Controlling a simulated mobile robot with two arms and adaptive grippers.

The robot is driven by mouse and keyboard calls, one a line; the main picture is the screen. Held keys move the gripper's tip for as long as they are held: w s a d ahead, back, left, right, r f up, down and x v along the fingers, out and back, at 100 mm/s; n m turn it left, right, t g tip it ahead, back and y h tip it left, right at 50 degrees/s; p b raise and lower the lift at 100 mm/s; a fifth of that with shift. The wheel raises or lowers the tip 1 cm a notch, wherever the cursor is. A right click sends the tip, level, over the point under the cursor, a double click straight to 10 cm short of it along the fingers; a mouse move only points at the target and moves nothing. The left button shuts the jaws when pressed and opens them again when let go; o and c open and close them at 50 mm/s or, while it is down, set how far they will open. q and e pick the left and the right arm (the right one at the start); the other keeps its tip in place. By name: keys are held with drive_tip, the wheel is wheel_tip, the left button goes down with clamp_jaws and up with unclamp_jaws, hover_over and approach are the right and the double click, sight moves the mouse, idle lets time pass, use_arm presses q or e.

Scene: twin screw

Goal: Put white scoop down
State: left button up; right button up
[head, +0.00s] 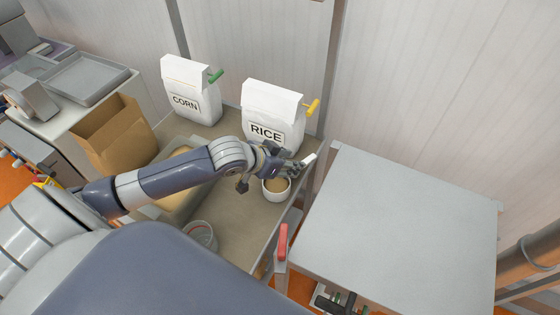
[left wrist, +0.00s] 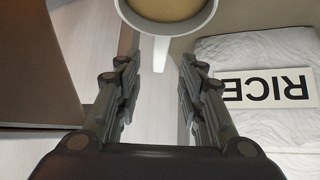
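The white scoop (head: 277,189) is a small round white cup with tan contents. It is at the right end of the brown counter, in front of the rice bag (head: 272,115). In the left wrist view the scoop (left wrist: 166,27) is at the top edge, with its short white handle pointing towards my gripper. My left gripper (head: 288,166) is just behind the scoop. In the left wrist view its two fingers (left wrist: 158,75) are apart, with a gap on each side of the handle. Whether the scoop rests on the counter is unclear.
A corn bag (head: 190,90) stands left of the rice bag. A brown box (head: 115,138), a tray (head: 172,150) partly behind my arm, and a round container (head: 201,234) are on the left and front. A bare grey table (head: 400,215) is at right, beyond a gap.

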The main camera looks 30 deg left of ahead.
use_arm(q)
drive_tip(key=shift+v, duration=2.2)
